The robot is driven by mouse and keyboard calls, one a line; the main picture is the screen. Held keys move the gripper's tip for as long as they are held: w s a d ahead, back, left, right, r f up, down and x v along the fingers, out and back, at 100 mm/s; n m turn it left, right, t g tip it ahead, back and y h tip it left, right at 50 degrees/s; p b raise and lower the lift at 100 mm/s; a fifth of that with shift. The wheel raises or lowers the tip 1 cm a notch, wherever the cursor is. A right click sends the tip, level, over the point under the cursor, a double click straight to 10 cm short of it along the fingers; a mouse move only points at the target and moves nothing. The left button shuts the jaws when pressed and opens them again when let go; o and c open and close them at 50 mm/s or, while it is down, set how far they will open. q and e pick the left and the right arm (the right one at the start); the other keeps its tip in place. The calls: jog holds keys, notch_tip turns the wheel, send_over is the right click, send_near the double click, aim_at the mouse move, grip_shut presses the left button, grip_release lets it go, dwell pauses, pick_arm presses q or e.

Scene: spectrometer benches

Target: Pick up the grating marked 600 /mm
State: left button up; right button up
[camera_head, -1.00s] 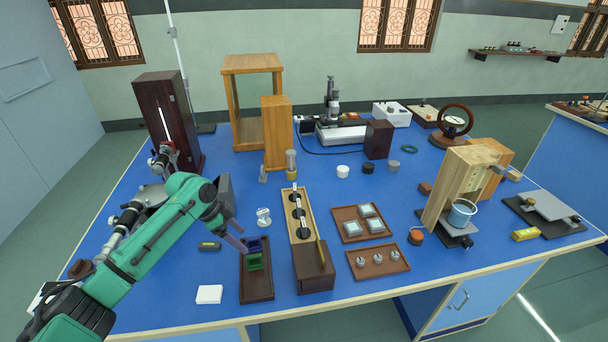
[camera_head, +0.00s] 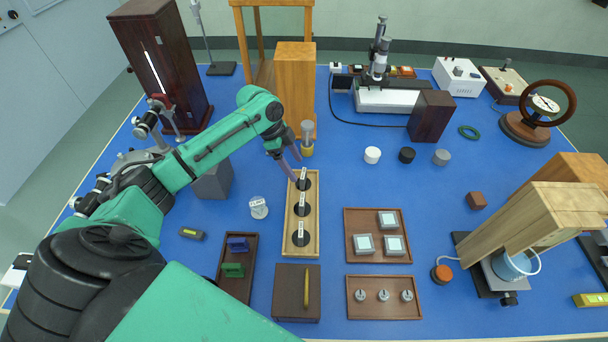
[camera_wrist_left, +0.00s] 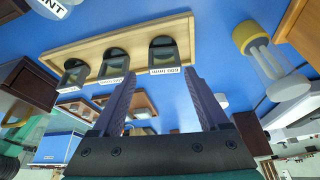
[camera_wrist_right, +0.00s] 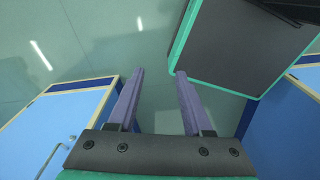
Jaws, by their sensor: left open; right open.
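A pale wooden rack (camera_head: 314,246) holds three dark round gratings in a row, each with a white label. In the left wrist view the grating at the right end (camera_wrist_left: 163,53) has an upside-down label that appears to read 600 /mm. In the head view it is the far one (camera_head: 305,184). The other two gratings (camera_head: 302,209) (camera_head: 301,238) stand nearer; their labels are too small to read. My left gripper (camera_head: 295,167) is open and empty by the rack's far end; its fingers (camera_wrist_left: 158,79) appear short of the 600 /mm grating. My right gripper (camera_wrist_right: 160,72) is open and empty, away from the rack.
A tray of square pieces (camera_head: 351,222) is to the right, a dark box (camera_head: 289,296) in front.

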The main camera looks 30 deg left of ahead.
aim_at(303, 178)
pick_arm(q)
jog(key=x, duration=0.2)
jog(key=p+x, duration=0.1)
jog(key=x, duration=0.4)
jog(key=shift+w+a+p, duration=0.15)
jog(key=shift+w+p, duration=0.15)
jog(key=shift+p, duration=0.05)
jog(key=shift+f, duration=0.2)
jog(key=shift+c, duration=0.9)
jog(key=c, duration=1)
pick_arm(e)
jog(key=shift+w+d+r, duration=0.25)
jog(key=shift+w+r, duration=0.7)
jog(key=shift+r, duration=0.05)
